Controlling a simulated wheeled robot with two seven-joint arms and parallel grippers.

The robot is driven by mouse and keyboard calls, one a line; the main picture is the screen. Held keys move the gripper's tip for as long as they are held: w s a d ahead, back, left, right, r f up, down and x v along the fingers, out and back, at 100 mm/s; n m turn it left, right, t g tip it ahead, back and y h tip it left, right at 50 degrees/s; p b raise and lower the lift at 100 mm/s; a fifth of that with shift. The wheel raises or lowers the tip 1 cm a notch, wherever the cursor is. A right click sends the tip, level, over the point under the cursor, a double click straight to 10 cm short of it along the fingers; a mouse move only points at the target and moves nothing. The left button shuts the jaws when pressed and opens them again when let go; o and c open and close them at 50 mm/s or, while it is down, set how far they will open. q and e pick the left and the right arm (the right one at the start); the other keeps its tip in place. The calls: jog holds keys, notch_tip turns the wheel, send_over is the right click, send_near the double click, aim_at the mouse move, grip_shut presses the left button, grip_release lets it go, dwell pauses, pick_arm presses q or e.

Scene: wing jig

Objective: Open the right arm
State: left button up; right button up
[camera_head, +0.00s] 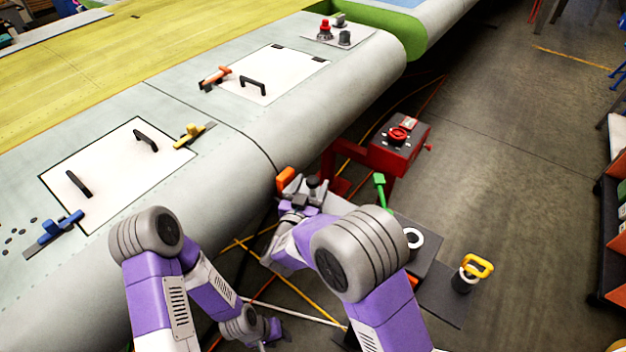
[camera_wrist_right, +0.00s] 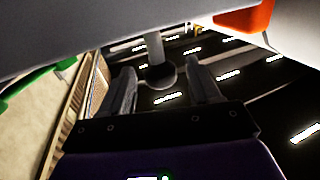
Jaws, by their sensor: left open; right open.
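My right gripper (camera_head: 308,186) is beside the rounded wing edge (camera_head: 262,160), near the middle of the head view. In the right wrist view its two dark fingers (camera_wrist_right: 163,88) stand apart with a clear gap. A grey post with a round end (camera_wrist_right: 160,72) shows between or beyond the fingers; I cannot tell its distance. An orange piece (camera_head: 287,178) is close to the right gripper, and an orange part also shows at the top of the wrist view (camera_wrist_right: 245,17). My left gripper (camera_head: 273,331) is low, near the bottom edge, small and partly hidden, with its fingers apart.
A red stand with a red knob (camera_head: 398,135) and a green handle (camera_head: 380,186) are right of my right gripper. A yellow-handled item (camera_head: 476,267) sits on a dark plate. White hatch panels (camera_head: 115,170) lie on the wing. Cables cross the floor. Open floor lies right.

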jog(key=shift+x, duration=1.05)
jog(key=shift+c, duration=0.3)
jog(key=shift+s, duration=0.1)
grip_shut()
